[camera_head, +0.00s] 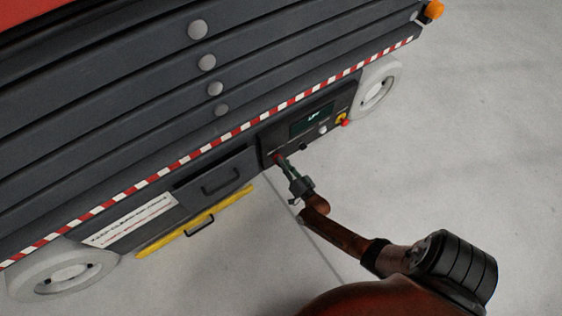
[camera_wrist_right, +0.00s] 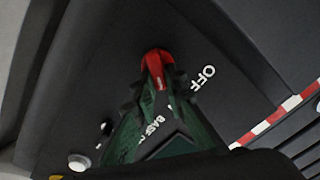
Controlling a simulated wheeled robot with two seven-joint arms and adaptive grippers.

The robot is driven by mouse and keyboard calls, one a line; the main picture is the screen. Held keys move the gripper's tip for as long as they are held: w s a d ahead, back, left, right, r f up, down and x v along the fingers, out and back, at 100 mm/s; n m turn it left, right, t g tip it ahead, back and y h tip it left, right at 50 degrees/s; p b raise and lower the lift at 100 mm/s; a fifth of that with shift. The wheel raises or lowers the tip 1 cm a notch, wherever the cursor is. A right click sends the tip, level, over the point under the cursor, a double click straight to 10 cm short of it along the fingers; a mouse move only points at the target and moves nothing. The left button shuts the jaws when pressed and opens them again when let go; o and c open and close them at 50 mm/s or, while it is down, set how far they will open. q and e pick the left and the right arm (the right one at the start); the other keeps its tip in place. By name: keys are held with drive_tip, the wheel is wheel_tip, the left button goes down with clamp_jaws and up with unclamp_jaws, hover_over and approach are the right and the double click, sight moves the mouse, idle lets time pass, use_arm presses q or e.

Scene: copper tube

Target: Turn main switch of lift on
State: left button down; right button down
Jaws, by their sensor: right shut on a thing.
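The lift (camera_head: 95,100) is dark grey and stands at the upper left of the head view. Its control panel (camera_head: 296,143) is on the near side. The main switch is a red knob (camera_wrist_right: 158,66) in the wrist view, with the word OFF printed to its right. In the head view the red of the switch (camera_head: 276,155) just shows at the left of the panel. My right gripper (camera_wrist_right: 155,80) has dark green fingers and is shut on the red knob. In the head view the gripper (camera_head: 284,164) reaches the panel from below right. My left gripper is not in view.
The panel also has a dark display (camera_head: 312,119), a white button (camera_head: 322,129) and a red stop button on yellow (camera_head: 342,120). A drawer with a handle (camera_head: 220,183) and a yellow bar (camera_head: 160,243) lie left of my gripper. The floor (camera_head: 470,130) at right is clear.

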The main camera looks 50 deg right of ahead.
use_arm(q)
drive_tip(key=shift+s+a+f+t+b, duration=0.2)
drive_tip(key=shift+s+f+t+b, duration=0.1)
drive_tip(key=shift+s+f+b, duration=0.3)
use_arm(e)
drive_tip(key=m, duration=0.4)
drive_tip(key=shift+s+d+f+m, duration=0.15)
drive_tip(key=shift+f+m, duration=0.15)
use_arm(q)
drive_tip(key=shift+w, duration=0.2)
use_arm(e)
drive_tip(key=c, duration=2)
unclamp_jaws()
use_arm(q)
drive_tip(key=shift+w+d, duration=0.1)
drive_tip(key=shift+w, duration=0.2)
use_arm(e)
drive_tip(key=shift+o, duration=0.2)
drive_tip(key=shift+r, duration=0.1)
